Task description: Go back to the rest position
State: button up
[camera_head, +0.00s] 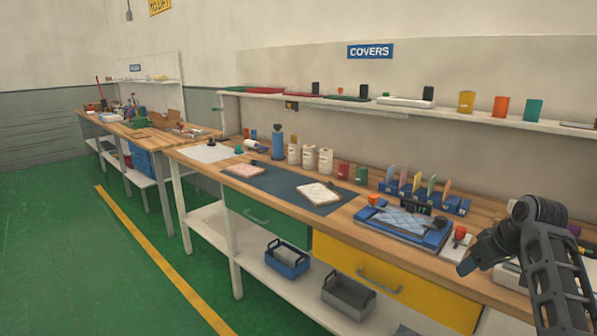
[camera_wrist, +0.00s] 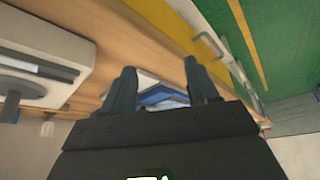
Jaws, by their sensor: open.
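My gripper (camera_head: 472,262) is at the right of the head view, at the front edge of the workbench (camera_head: 400,258), to the right of a blue tray (camera_head: 432,240) with a quilted grey-blue pad (camera_head: 402,221) on it. In the wrist view my gripper (camera_wrist: 163,90) shows two dark fingers spread apart with nothing held between them. Part of a blue item shows beyond the fingers there; the rest is hidden.
A dark mat (camera_head: 275,186) on the bench bears two pale quilted pads. Colored cards stand in a blue rack (camera_head: 452,203). A green drawer and a yellow drawer (camera_head: 385,280) are below. Green floor (camera_head: 90,270) is clear at left.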

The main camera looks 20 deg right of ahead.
jog(key=a+f+t, duration=0.2)
jog(key=a+f, duration=0.8)
jog(key=a, duration=0.4)
jog(key=s+a+f+t+h, duration=0.1)
jog(key=s+a+f, duration=0.25)
jog(key=a, duration=0.35)
jog(key=s+a+f+t, duration=0.1)
jog(key=s+a+f, duration=0.1)
jog(key=s+a, duration=0.45)
jog(key=s+a+r+t, duration=0.1)
jog(key=s+a+r, duration=0.25)
jog(key=s, duration=0.25)
jog(key=s+a+r+n+t, duration=0.1)
jog(key=s+a+r+t, duration=0.15)
jog(key=s+a, duration=0.3)
jog(key=s+a+r, duration=0.4)
jog(key=s, duration=0.3)
jog(key=s+a+r+n+t+y, duration=0.1)
jog(key=s+r+t+y, duration=0.1)
jog(key=s+r, duration=0.4)
notch_tip(320, 180, up, 3)
jog(key=shift+s+r, duration=0.2)
jog(key=shift+s, duration=0.15)
jog(key=shift+a, duration=0.1)
